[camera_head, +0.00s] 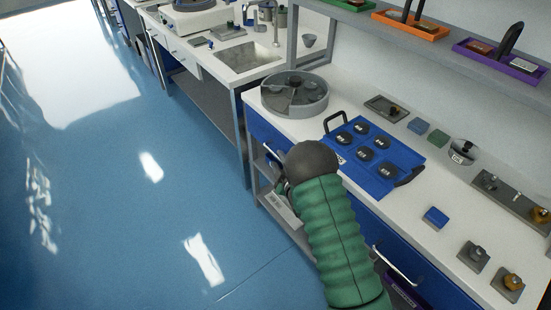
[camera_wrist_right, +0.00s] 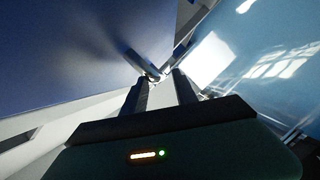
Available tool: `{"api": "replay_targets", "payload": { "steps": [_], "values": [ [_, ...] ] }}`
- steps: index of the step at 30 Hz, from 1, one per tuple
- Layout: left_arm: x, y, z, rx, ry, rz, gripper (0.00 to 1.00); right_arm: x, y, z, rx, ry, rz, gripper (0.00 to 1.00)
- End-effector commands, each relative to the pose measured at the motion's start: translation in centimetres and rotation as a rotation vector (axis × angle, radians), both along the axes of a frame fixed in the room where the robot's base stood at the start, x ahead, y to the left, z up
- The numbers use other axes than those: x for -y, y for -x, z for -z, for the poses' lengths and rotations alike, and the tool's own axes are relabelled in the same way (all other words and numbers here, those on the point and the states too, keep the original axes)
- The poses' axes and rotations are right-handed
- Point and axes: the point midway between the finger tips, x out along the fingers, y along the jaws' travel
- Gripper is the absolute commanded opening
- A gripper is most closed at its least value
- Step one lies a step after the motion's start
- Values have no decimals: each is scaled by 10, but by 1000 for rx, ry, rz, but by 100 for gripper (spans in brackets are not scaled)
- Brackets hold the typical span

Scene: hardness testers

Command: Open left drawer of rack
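The rack has a blue left drawer (camera_head: 264,136) under the white top, with a metal bar handle (camera_head: 271,154) on its front. The drawer looks closed, though my right arm hides part of it. My right gripper (camera_head: 279,187) is in front of the drawer, close to the handle and partly hidden by my dark wrist. In the right wrist view, its two fingers (camera_wrist_right: 161,80) stand apart, with the handle (camera_wrist_right: 146,66) just at the fingertips. I cannot tell whether they touch it. My left gripper is not in view.
A second blue drawer with a handle (camera_head: 396,265) is to the right. A blue tray with black discs (camera_head: 397,146) and a round grey divided container (camera_head: 294,113) stand on the top. A sink bench (camera_head: 214,62) stands behind; the blue floor (camera_head: 120,200) is clear.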

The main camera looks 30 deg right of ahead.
Motion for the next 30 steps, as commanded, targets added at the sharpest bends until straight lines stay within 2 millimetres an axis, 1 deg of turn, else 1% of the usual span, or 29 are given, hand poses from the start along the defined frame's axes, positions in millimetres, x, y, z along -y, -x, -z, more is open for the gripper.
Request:
{"api": "replay_targets", "payload": {
  "steps": [1,3,6,9,15,17,23,24,30],
  "values": [
    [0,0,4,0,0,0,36,3,-10,4,3,0,0,34],
    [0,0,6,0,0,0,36,5,-21,6,2,-1,0,34],
    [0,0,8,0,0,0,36,8,-31,8,2,-1,0,34],
    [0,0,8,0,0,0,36,9,-36,8,0,-1,0,34],
    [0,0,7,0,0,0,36,9,-36,8,0,-1,0,34],
    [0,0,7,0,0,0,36,9,-36,8,0,-1,0,28],
    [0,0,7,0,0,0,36,9,-36,8,0,-1,0,2],
    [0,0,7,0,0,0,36,9,-36,8,-1,-1,0,0],
    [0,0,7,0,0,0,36,9,-35,8,-1,-2,-1,0]
  ]
}}
